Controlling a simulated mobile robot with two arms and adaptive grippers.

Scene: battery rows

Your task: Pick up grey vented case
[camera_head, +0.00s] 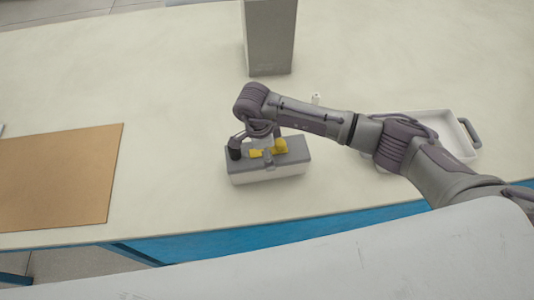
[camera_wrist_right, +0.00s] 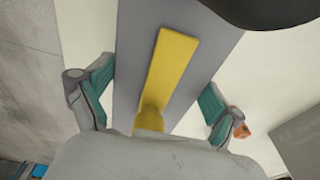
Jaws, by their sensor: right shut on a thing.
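A low case (camera_head: 268,178) with a grey lid, pale lower sides and a yellow strip on top stands on the pale table. No vents can be made out on it. My right gripper (camera_head: 262,150) reaches down over the case, its arm coming from the right. In the right wrist view the case's grey top (camera_wrist_right: 205,60) and yellow strip (camera_wrist_right: 172,65) run between the two fingers of my gripper (camera_wrist_right: 155,100). The gripper is shut on the case, with a finger along each side. My left gripper is not in view.
A tall grey box (camera_head: 270,38) stands behind the case. A white tray (camera_head: 440,118) with a grey handle lies at right, partly behind my arm. A brown board (camera_head: 60,178) lies at left. The table (camera_head: 170,75) is clear between the board and the tall box.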

